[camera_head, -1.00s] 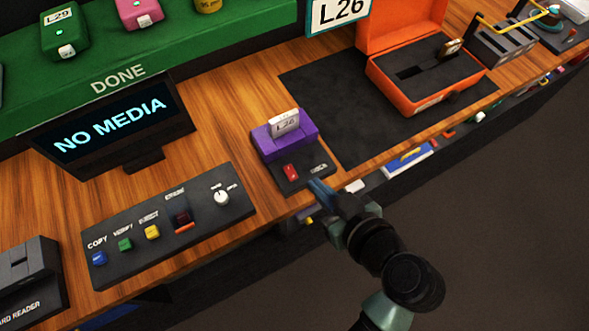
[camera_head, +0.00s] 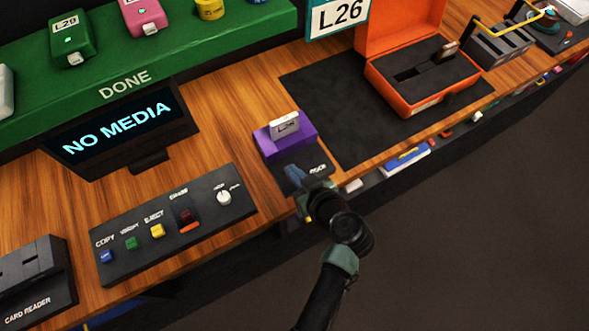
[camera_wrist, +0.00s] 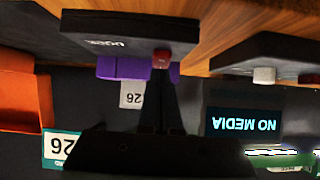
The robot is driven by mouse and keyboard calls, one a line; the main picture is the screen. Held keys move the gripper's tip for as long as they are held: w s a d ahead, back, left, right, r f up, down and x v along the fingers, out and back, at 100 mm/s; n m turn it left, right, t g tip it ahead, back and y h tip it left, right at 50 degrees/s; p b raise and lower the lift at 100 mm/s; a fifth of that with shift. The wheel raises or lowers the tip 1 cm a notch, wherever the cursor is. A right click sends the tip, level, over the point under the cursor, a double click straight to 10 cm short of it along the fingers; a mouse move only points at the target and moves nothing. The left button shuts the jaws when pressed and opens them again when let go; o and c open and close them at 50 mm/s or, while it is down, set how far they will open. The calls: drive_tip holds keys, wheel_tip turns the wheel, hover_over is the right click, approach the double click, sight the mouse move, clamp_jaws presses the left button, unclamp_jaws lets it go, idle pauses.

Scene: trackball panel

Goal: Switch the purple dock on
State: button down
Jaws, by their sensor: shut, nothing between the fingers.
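The purple dock (camera_head: 289,143) stands on the wooden desk with a white L26 cartridge (camera_head: 285,124) upright in its top. Its dark front plate (camera_head: 318,170) carries a red switch, seen in the wrist view (camera_wrist: 162,57); in the head view my gripper hides the switch. My gripper (camera_head: 294,172) is shut and empty, with its fingertips over the front plate at the switch. In the wrist view, which looks upside down, the dark fingers (camera_wrist: 159,84) end right by the red switch. I cannot tell whether they touch it.
The control panel (camera_head: 130,215) with coloured buttons and a knob lies to the left. The screen (camera_head: 120,130) behind it reads NO MEDIA. A dark mat (camera_head: 325,105) and an open orange case (camera_head: 425,95) are to the right. The desk's front edge runs below my gripper.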

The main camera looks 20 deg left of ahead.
drive_tip(key=shift+w+a+f+g+h+p, duration=0.15)
drive_tip(key=shift+a+g+h+p, duration=0.1)
drive_tip(key=shift+g+h+p, duration=0.35)
drive_tip(key=shift+f, duration=0.25)
drive_tip(key=shift+r, duration=0.1)
idle(0.3)
drive_tip(key=shift+w+a+r, duration=0.3)
drive_tip(key=shift+w+a, duration=0.15)
drive_tip(key=shift+a, duration=0.1)
drive_tip(key=shift+r, duration=0.1)
